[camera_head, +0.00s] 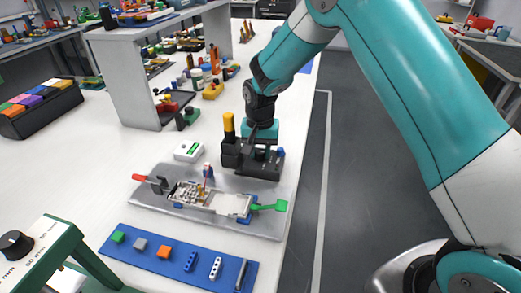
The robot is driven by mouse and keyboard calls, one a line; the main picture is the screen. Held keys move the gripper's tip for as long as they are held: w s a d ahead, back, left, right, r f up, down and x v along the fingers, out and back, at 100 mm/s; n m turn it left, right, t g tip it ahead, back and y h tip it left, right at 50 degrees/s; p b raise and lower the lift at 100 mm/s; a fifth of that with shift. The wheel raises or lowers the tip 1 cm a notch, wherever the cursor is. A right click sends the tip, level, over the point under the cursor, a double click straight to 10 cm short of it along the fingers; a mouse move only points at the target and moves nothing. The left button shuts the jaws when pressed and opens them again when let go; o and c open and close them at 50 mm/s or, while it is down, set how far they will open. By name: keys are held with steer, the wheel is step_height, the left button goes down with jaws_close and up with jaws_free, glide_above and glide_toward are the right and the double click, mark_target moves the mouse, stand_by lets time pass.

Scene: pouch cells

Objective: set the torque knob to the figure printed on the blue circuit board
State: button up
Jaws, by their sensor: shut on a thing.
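A black knob (15,244) sits on a white panel (50,238) at the lower left, cut by the picture edge. The panel has printed lines ending in "mm"; the rest of the print is hard to read. No printed figure can be read on any blue board; small blue parts (243,219) show beside the white pouch cell (230,205) in the grey fixture. My gripper (254,146) is at the black tool stand (262,169), far from the knob. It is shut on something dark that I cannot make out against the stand.
A blue mat (180,258) with several small parts lies in front of the grey fixture plate (150,199). A white meter (188,151) sits behind. A green frame (62,256) supports the panel.

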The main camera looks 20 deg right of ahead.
mark_target(260, 151)
steer(key=n+p, duration=0.1)
steer(key=n, duration=0.3)
steer(key=shift+r+n, duration=0.1)
steer(key=shift+n, duration=0.2)
steer(key=shift+n+p, duration=0.35)
steer(key=shift+n, duration=2.15)
steer(key=o, duration=0.9)
steer(key=shift+r+b, duration=0.5)
steer(key=shift+r, duration=8.2)
